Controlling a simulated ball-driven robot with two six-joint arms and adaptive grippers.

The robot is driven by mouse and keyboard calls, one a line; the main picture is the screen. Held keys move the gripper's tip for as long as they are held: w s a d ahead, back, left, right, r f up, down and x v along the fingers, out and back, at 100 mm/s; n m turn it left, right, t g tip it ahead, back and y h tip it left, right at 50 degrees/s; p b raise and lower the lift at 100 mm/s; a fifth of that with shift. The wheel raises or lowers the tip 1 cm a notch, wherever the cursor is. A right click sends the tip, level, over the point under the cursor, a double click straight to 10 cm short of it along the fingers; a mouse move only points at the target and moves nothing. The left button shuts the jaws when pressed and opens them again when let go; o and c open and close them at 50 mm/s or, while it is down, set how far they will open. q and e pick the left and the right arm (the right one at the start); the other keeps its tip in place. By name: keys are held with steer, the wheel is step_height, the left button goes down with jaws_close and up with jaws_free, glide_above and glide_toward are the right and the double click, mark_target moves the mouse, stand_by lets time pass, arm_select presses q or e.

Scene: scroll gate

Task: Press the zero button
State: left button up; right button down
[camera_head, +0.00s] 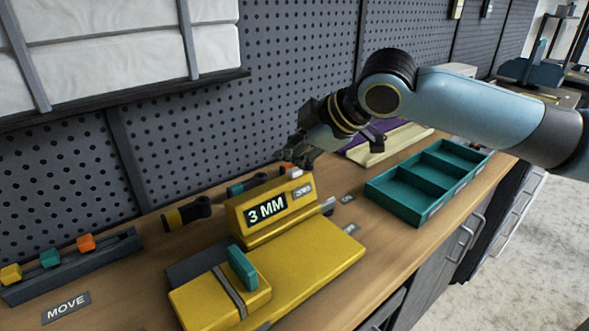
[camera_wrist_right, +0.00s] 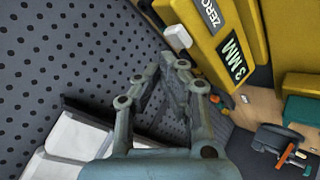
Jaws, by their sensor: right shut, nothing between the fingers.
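A yellow gauge block (camera_head: 315,250) stands on the wooden bench, with a dark display (camera_head: 267,209) reading "3 MM". A small label (camera_head: 302,191) sits right of the display; in the right wrist view the label (camera_wrist_right: 211,14) reads "ZERO". A pale button (camera_head: 297,172) is on top of the block near that label, and the button also shows in the right wrist view (camera_wrist_right: 177,37). My right gripper (camera_head: 298,163) is shut and empty, just behind and above the button. In the right wrist view its fingertips (camera_wrist_right: 178,67) appear close to the button; I cannot tell whether they touch.
A teal divided tray (camera_head: 392,202) stands to the right. A rack (camera_head: 75,268) with coloured blocks and a "MOVE" label (camera_head: 66,307) are at the left. A black and yellow tool (camera_head: 187,213) lies behind the gauge. A pegboard wall (camera_head: 290,60) closes the back.

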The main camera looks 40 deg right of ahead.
mark_target(293, 172)
steer(key=shift+f, duration=0.1)
steer(key=shift+f, duration=0.3)
steer(key=shift+f+b, duration=0.45)
steer(key=shift+f, duration=0.1)
stand_by(0.7)
steer(key=shift+r, duration=0.1)
steer(key=shift+r+p, duration=0.9)
steer(key=shift+p, duration=0.2)
step_height(293, 172, up, 5)
steer(key=p, duration=0.5)
